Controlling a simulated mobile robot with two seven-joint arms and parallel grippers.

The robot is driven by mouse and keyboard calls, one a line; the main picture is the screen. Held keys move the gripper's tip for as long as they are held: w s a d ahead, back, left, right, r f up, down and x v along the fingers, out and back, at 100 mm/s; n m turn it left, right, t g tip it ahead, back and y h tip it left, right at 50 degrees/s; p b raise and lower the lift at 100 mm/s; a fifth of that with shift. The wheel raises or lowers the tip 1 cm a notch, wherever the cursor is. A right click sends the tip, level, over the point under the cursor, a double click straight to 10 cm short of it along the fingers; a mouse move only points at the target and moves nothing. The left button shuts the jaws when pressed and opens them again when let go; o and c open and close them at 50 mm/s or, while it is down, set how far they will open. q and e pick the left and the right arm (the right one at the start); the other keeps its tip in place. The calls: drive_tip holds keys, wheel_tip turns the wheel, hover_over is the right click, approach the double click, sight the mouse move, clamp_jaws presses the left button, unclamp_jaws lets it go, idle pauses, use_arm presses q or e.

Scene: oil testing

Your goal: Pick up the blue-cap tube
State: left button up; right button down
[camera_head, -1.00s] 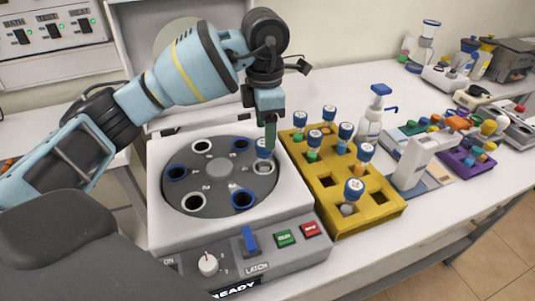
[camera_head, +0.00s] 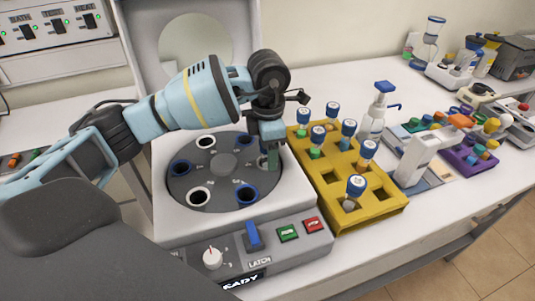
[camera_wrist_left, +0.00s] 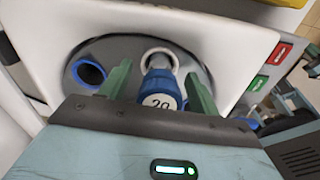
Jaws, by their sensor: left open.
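A blue-cap tube (camera_wrist_left: 160,90) marked 20 stands in a white-ringed hole of the grey rotor, seen in the left wrist view. My left gripper (camera_wrist_left: 160,72) is open, with one green finger on each side of the tube's cap. In the head view my left gripper (camera_head: 270,157) points down at the rotor's right side and mostly hides this tube. Other tubes with blue caps, such as one at the front (camera_head: 356,186), stand in the yellow rack (camera_head: 378,206). My right gripper is not in view.
The centrifuge (camera_head: 185,228) has its lid (camera_head: 150,50) up behind the rotor. Its front panel bears a knob, a blue latch, and green and red buttons. A white bottle with a blue pump (camera_head: 374,122) stands behind the rack. More lab equipment fills the right side.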

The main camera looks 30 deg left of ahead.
use_arm(q)
drive_tip(key=shift+c, duration=0.8)
drive_tip(key=c, duration=0.9)
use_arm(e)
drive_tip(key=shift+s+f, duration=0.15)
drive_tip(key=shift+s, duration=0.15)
use_arm(q)
drive_tip(key=shift+r, duration=0.15)
